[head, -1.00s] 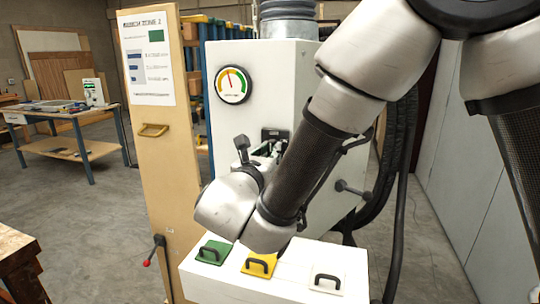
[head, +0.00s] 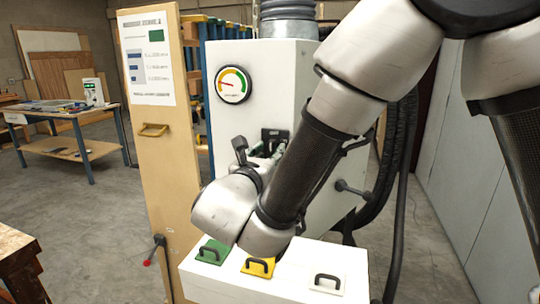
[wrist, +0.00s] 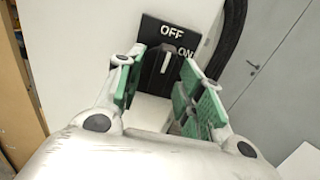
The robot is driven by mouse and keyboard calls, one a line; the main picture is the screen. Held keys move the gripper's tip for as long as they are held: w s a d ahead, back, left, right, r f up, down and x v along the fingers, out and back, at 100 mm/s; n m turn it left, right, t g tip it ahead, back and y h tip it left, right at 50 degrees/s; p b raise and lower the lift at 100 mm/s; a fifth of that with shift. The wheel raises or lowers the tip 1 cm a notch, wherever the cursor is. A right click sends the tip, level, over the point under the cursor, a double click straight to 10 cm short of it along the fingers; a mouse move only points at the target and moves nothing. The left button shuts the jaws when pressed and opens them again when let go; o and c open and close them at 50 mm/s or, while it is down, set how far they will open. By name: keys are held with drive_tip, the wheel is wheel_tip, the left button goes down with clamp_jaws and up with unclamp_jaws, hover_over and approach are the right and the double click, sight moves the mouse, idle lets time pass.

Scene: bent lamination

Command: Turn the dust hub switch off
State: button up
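The dust hub switch (wrist: 167,65) is a black rotary knob with a white line, on a black plate marked OFF at the top and ON at the right. The white line points up toward OFF. In the head view the black plate (head: 274,136) shows on the white hub cabinet (head: 285,75), with the knob mostly hidden by my arm. My gripper (wrist: 157,74) has its green-padded fingers spread on either side of the knob, with a visible gap on the left. Contact on the right cannot be told.
A round gauge (head: 232,84) is on the cabinet, its needle pointing left. Below my wrist is a white box (head: 230,284) with green, yellow and white handled lids. A wooden panel (head: 165,190) stands to the left; black hoses (head: 398,180) hang to the right.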

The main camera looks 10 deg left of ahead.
drive_tip(key=s+a, duration=0.1)
drive_tip(key=s, duration=1)
drive_tip(key=shift+a, duration=0.25)
drive_tip(key=d+f+m+g+h, duration=0.1)
drive_tip(key=d+f+m+g, duration=0.3)
drive_tip(key=d, duration=0.4)
drive_tip(key=d+f+m+g+h, duration=0.2)
drive_tip(key=d+m+g, duration=0.35)
drive_tip(key=d, duration=0.25)
drive_tip(key=d+f+m+g+h, duration=0.1)
drive_tip(key=d+f+m+g, duration=0.2)
drive_tip(key=d+m, duration=0.35)
drive_tip(key=s+d+r+m+y, duration=0.2)
drive_tip(key=d+m, duration=0.4)
drive_tip(key=d, duration=0.2)
drive_tip(key=s+d+r+m+y, duration=0.2)
drive_tip(key=d+m, duration=0.4)
drive_tip(key=d, duration=0.3)
drive_tip(key=s+d+r+m+y, duration=0.2)
drive_tip(key=s+d+r+m, duration=0.2)
drive_tip(key=d+m, duration=0.2)
drive_tip(key=d+g, duration=0.1)
drive_tip(key=d, duration=0.1)
drive_tip(key=shift+d+m+y, duration=0.3)
drive_tip(key=shift+d, duration=0.1)
drive_tip(key=shift+r, duration=0.1)
